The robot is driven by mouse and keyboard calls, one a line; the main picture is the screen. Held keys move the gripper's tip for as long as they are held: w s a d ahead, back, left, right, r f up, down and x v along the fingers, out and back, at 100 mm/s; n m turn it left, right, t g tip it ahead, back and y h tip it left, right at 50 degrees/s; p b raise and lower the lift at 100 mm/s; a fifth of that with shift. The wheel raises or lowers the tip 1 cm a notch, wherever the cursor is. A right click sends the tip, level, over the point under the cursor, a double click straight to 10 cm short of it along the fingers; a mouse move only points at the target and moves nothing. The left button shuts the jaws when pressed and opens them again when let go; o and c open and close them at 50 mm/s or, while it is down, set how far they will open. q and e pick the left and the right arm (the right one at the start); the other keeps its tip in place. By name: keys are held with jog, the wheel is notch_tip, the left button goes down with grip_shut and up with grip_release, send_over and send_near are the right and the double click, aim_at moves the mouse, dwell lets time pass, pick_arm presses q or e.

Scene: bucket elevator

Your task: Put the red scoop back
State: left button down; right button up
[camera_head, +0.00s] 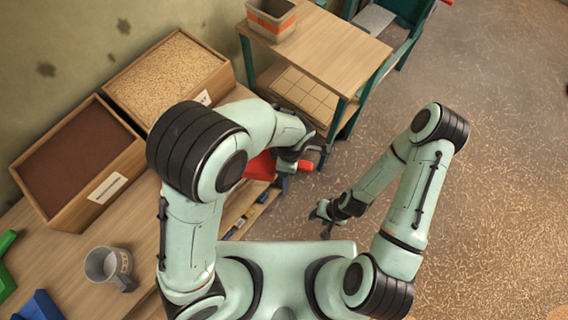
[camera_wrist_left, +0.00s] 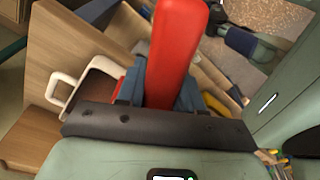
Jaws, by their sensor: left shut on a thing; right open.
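The red scoop (camera_head: 262,166) is at the right edge of the workbench, partly hidden behind my left arm. My left gripper (camera_head: 297,160) is shut on its red handle (camera_head: 306,166). In the left wrist view the red handle (camera_wrist_left: 174,50) stands up between the blue-grey fingers. I cannot tell whether the scoop touches the bench. My right gripper (camera_head: 327,216) is open and empty, low over the floor to the right of the bench.
A wooden bin of tan grain (camera_head: 168,72) and a bin of dark brown material (camera_head: 72,160) stand along the wall. A side table (camera_head: 335,55) holds a grey-orange bucket (camera_head: 271,18). The floor at right is clear.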

pick_arm(q)
jog(key=r, duration=0.2)
jog(key=shift+w+r, duration=0.2)
jog(key=shift+r, duration=0.1)
jog(key=shift+s, duration=0.15)
